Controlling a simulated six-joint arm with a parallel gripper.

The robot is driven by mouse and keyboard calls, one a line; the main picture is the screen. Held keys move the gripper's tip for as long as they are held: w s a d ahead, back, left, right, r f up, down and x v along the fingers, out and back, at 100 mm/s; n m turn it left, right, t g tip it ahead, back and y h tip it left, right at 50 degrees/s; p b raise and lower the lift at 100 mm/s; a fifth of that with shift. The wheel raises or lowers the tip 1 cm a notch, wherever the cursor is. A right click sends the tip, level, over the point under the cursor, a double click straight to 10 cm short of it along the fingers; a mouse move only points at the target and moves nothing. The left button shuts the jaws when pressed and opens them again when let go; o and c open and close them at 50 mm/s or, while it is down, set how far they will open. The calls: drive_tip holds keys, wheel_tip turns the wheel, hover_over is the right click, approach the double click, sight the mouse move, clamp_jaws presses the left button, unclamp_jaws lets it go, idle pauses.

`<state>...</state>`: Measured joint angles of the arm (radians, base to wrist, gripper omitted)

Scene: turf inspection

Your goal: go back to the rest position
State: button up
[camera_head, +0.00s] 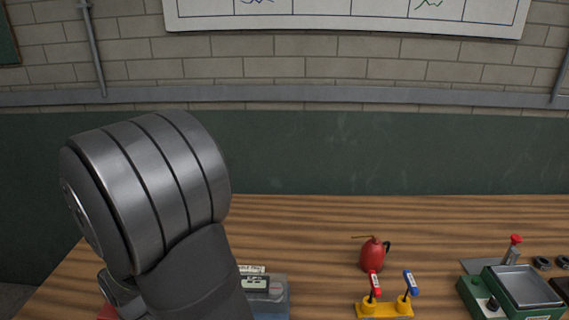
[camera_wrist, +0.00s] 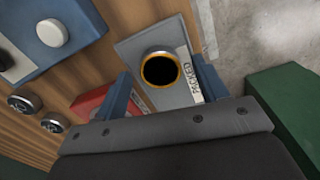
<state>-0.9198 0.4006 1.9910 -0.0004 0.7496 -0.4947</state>
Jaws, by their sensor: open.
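In the wrist view my gripper (camera_wrist: 161,70) points down with its two blue fingers spread apart. No object shows pinched between them. Beyond the fingertips a grey tray (camera_wrist: 142,45) with a label reading "PACKED" bears a round container (camera_wrist: 159,70) with a brass-coloured rim and a dark opening. I cannot tell how far the fingers are above it. In the head view my arm fills the left side, and the gripper's fingers are not visible there.
A red oil can (camera_head: 373,254), a yellow base with two levers (camera_head: 386,309) and a green device with a tray (camera_head: 516,289) stand at the right. A grey-blue box (camera_head: 276,293) is partly behind my arm. The wood tabletop (camera_head: 310,225) is clear toward the back.

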drive_tip(key=shift+f, duration=0.35)
drive_tip(key=shift+r, duration=1.8)
